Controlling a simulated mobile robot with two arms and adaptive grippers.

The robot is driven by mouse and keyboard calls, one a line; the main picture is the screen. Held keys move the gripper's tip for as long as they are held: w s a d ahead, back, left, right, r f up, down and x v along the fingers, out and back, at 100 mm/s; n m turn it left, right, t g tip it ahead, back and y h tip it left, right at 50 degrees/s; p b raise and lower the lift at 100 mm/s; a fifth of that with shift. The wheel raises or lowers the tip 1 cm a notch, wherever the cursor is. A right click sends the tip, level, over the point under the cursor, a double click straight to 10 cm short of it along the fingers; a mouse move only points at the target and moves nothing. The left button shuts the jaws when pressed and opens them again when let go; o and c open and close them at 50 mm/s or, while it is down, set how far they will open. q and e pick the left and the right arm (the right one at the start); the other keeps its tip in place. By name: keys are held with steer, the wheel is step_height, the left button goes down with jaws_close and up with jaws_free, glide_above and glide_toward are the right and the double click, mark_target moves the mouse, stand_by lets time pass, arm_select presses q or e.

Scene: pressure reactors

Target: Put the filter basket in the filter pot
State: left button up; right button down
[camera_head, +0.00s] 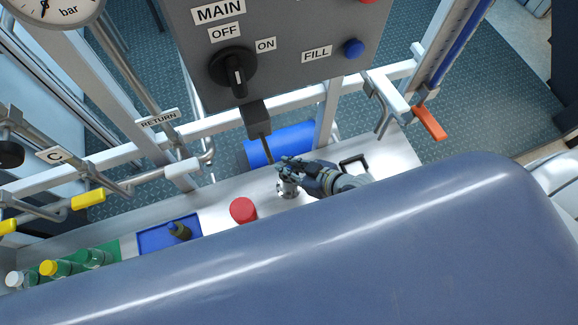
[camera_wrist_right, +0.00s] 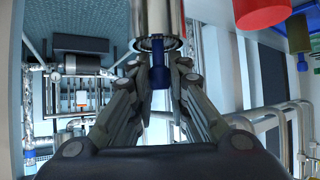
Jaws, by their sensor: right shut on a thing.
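My right gripper (camera_head: 292,167) is above the worktop, close over a small shiny metal cylinder, which looks like the filter pot (camera_head: 287,190). In the right wrist view, my fingers are closed around a blue piece, which seems to be the handle of the filter basket (camera_wrist_right: 159,75). The blue piece lines up with the round end of the metal cylinder (camera_wrist_right: 161,16). The basket's body does not show clearly, and I cannot tell how far it sits inside the cylinder. My left gripper is not in view.
A red cap (camera_head: 243,210) stands just left of the cylinder. A blue tray (camera_head: 155,240) and several capped bottles (camera_head: 50,268) are farther left. A grey control panel (camera_head: 290,50) and a pipe frame rise behind. A blue cylinder (camera_head: 295,140) lies behind the worktop.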

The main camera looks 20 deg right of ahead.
steer(key=c, duration=1.5)
jaws_free()
steer(key=shift+f, duration=0.1)
steer(key=shift+c, duration=0.2)
steer(key=shift+r, duration=0.3)
steer(key=shift+s+d, duration=0.25)
steer(key=shift+s, duration=0.05)
steer(key=v, duration=1.1)
steer(key=shift+r, duration=0.2)
steer(key=shift+s, duration=0.1)
